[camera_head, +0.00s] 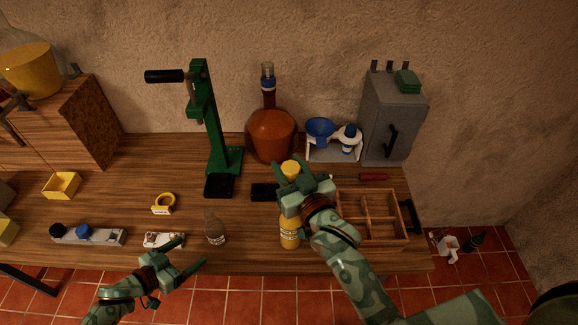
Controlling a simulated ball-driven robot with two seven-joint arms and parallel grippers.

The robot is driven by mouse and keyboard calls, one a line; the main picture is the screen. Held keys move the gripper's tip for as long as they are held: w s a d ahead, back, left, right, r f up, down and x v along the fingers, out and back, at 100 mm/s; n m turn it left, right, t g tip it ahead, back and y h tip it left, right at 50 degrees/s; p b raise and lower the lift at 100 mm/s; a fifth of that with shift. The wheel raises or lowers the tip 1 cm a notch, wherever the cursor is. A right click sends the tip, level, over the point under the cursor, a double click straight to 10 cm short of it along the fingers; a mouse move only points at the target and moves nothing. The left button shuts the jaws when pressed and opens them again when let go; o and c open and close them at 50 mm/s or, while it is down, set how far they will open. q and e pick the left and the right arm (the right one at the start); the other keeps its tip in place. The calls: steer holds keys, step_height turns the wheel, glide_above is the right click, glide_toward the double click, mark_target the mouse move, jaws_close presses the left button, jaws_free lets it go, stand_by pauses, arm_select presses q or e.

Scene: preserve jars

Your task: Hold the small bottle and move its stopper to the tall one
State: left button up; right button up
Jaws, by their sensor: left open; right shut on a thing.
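The small clear glass bottle (216,234) stands near the table's front edge, its narrow neck up; I see no stopper in it. The tall bottle (290,232) with yellow-orange contents stands to its right, its upper part hidden by my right gripper. My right gripper (291,176) is above the tall bottle's body, shut on a yellow-orange piece (291,167). I cannot tell whether this is a loose stopper or the tall bottle's top. My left gripper (190,253) is open and empty at the front edge, lower left of the small bottle and apart from it.
Behind stand a green press (212,125), an orange-brown demijohn (271,137) and a grey cabinet (386,120). A wooden divided crate (406,240) is right of the tall bottle. A yellow tape roll (163,203) and small items lie left. Table is free left of the press.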

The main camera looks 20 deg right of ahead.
mark_target(214, 237)
arm_select(q)
steer(key=b+x, duration=0.6)
steer(key=x, duration=0.4)
steer(key=shift+d+f+b, duration=0.15)
steer(key=shift+f+b, duration=0.05)
steer(key=shift+b, duration=0.2)
arm_select(e)
step_height(214, 237, down, 8)
steer(key=shift+r, duration=0.15)
arm_select(q)
steer(key=shift+w+d+f+b, duration=0.1)
steer(key=shift+w+d+b, duration=0.25)
steer(key=shift+w+d, duration=0.1)
arm_select(e)
steer(key=shift+f, duration=0.4)
arm_select(q)
steer(key=c, duration=1.4)
steer(key=o, duration=1.4)
